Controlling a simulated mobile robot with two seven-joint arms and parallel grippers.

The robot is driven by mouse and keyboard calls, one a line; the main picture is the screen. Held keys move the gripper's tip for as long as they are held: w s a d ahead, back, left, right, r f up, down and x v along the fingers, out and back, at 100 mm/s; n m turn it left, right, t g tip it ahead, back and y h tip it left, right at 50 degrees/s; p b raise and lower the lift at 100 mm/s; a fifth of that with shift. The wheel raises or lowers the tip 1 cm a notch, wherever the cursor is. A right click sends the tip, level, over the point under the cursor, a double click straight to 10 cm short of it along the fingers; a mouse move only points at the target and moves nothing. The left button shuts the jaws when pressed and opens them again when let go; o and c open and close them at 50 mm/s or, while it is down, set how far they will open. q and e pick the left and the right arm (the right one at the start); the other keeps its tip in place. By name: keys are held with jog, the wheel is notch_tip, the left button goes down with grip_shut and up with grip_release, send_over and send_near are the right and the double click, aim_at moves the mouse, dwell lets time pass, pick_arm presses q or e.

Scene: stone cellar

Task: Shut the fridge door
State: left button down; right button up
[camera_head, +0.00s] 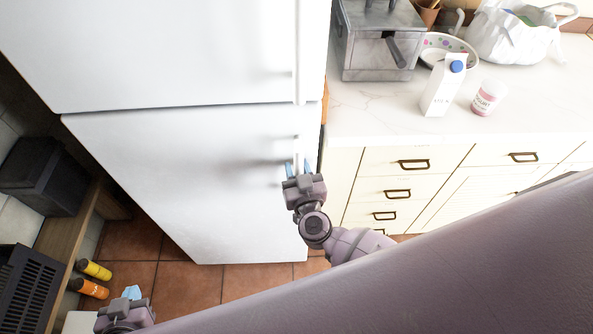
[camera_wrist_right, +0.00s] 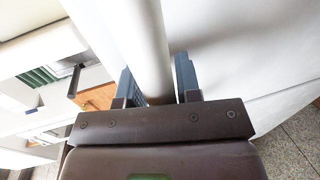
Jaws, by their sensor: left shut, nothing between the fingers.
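The white fridge has an upper door (camera_head: 180,50) and a lower door (camera_head: 190,180) in the head view. The doors look close to flush; I cannot tell whether either stands slightly ajar. My right gripper (camera_head: 298,168) is at the handle on the right side of the lower door. In the right wrist view its two fingers (camera_wrist_right: 158,80) stand on either side of the white handle bar (camera_wrist_right: 148,45), with a narrow gap on the right. My left gripper (camera_head: 131,293) is shut and empty, low at the bottom left, away from the fridge.
A counter (camera_head: 370,125) right of the fridge holds a metal box (camera_head: 375,55), a milk carton (camera_head: 442,88), a yogurt tub (camera_head: 487,98) and a bag (camera_head: 510,38). A wooden shelf (camera_head: 62,225) with dark crates and bottles stands left. Tiled floor (camera_head: 180,285) shows between.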

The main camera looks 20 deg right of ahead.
jog(key=shift+o, duration=1.1)
jog(key=shift+w, duration=0.1)
jog(key=shift+d, duration=0.15)
jog(key=shift+s+f, duration=0.1)
jog(key=shift+s, duration=0.15)
jog(key=s+a, duration=0.1)
jog(key=s, duration=0.9)
jog(key=shift+s+a, duration=0.15)
jog(key=shift+s, duration=0.1)
